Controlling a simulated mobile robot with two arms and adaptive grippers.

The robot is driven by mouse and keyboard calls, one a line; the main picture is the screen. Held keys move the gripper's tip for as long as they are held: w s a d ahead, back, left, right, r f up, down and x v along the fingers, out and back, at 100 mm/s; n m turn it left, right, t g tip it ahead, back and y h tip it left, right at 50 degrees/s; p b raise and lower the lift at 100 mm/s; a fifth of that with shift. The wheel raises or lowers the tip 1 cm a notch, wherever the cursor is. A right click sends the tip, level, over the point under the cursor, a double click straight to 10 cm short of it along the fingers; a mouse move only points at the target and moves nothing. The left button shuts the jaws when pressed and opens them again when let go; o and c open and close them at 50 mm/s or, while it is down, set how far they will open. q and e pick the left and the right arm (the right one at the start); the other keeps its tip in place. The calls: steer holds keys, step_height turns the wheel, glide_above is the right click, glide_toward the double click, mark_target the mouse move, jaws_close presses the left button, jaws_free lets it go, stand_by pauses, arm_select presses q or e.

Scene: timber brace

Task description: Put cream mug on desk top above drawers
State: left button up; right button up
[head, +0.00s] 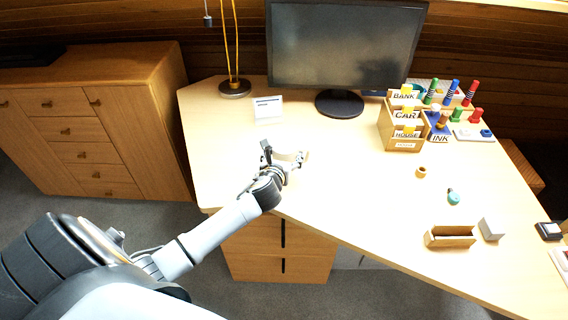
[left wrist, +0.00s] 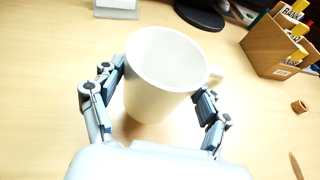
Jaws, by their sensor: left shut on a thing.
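The cream mug (left wrist: 160,85) is upright between the two fingers of my left gripper (left wrist: 160,103) in the left wrist view, its handle to the right. My left gripper (head: 284,165) is shut on the mug, which shows partly in the head view (head: 289,155). The mug is over the left part of the desk top (head: 235,150), above the drawers (head: 280,250). I cannot tell whether its base touches the desk. My right gripper is not in view.
A monitor (head: 345,45), a lamp base (head: 235,88) and a white card stand (head: 268,109) stand behind the mug. A wooden organiser (head: 403,133) is to the right. A small wooden ring (head: 421,172) and a wooden tray (head: 450,237) sit farther right. The desk around the mug is clear.

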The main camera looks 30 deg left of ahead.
arm_select(q)
steer(key=shift+w+a+f+b, duration=0.1)
steer(key=shift+f+b, duration=0.1)
steer(key=shift+f, duration=0.8)
steer(key=shift+w+a+f+b, duration=0.1)
steer(key=shift+f+b, duration=0.05)
steer(key=shift+f, duration=0.8)
steer(key=o, duration=1.4)
steer(key=shift+c, duration=0.2)
steer(key=shift+s+r, duration=0.15)
steer(key=shift+r, duration=0.05)
steer(key=p+v, duration=0.1)
steer(key=v, duration=1)
steer(key=shift+s+d, duration=0.2)
steer(key=shift+s, duration=0.15)
steer(key=shift+r, duration=0.1)
